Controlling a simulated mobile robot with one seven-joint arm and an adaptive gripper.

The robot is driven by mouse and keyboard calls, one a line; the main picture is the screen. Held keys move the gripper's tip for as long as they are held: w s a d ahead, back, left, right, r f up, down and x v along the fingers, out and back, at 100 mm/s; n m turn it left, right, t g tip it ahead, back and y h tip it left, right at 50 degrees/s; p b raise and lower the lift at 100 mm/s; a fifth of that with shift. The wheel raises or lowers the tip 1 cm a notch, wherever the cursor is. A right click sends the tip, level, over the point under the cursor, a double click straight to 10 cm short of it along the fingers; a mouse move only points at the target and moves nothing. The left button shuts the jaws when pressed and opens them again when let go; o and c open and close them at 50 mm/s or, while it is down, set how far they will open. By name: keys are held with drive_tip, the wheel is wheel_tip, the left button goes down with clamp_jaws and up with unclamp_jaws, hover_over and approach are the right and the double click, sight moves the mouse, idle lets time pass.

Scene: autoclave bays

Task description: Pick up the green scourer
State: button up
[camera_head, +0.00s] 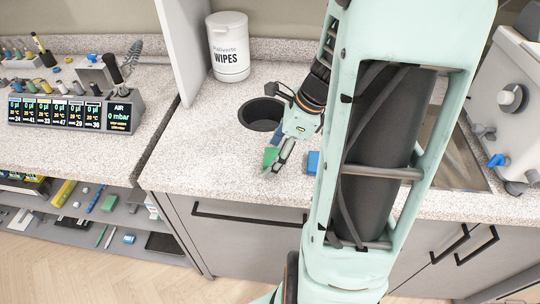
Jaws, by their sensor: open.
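The green scourer (269,157) lies on the speckled countertop near its front edge, and only a small part of it shows. My gripper (277,155) is open and points down at the scourer's right side. A finger covers part of the scourer. I cannot tell whether the fingers touch it or stand on both sides of it.
A blue block (313,162) lies just right of my gripper, beside my arm. A round dark hole (262,115) is behind the gripper. A white wipes tub (228,50) stands at the back. The counter (200,150) to the left is clear.

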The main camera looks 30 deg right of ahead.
drive_tip(key=shift+c, duration=0.6)
drive_tip(key=c, duration=0.8)
drive_tip(key=shift+r, duration=0.2)
drive_tip(key=shift+r+p, duration=0.85)
drive_tip(key=shift+p, duration=0.2)
drive_tip(key=s+d+r+p, duration=0.2)
drive_tip(key=s+r+p, duration=0.9)
drive_tip(key=s, duration=0.2)
drive_tip(key=shift+s+d, duration=0.3)
drive_tip(key=shift+s, duration=0.05)
